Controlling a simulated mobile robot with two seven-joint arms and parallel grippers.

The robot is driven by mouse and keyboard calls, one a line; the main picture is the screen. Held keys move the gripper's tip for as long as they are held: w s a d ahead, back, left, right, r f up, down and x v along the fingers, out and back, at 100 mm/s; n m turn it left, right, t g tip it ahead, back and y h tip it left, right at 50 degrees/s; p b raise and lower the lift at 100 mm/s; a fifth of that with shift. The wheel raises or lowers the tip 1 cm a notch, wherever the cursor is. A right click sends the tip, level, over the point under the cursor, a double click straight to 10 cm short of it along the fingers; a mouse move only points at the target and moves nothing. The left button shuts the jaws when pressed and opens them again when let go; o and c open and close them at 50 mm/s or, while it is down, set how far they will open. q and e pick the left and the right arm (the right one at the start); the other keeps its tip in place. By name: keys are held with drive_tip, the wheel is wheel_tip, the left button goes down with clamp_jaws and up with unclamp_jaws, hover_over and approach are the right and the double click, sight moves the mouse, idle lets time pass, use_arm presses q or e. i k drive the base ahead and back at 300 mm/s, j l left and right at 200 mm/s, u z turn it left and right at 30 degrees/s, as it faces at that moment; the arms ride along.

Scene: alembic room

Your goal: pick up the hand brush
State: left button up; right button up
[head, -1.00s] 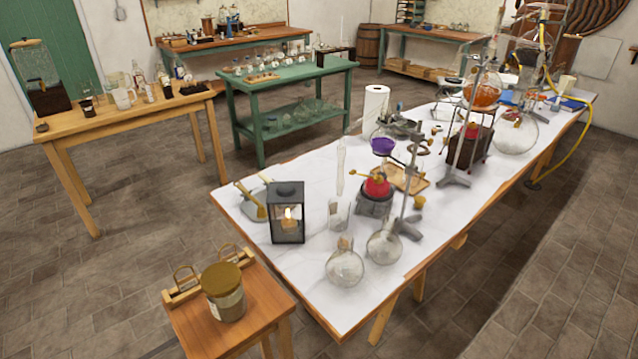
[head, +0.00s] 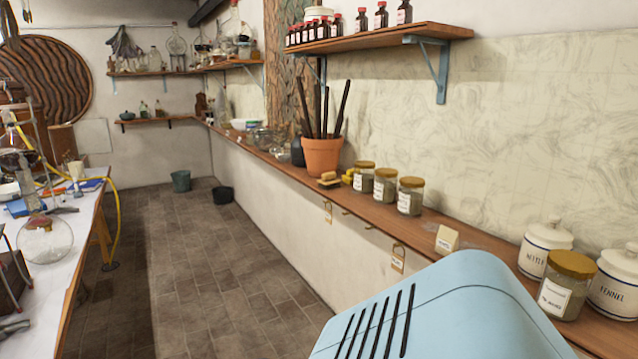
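A small tan and brown thing that looks like a hand brush (head: 329,180) lies on the long wooden wall shelf (head: 460,262), at the foot of a terracotta pot (head: 322,157). It is small in the head view, so its bristles and handle are hard to make out. Small yellow pieces (head: 348,177) lie just right of it. Neither of my grippers is in view.
Lidded jars (head: 410,196) stand right of the brush-like thing, and white canisters (head: 543,246) nearer. Dark rods stick up from the pot. An upper shelf (head: 385,38) holds bottles.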

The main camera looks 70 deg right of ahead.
sight(329, 181)
drive_tip(key=z, duration=2.35)
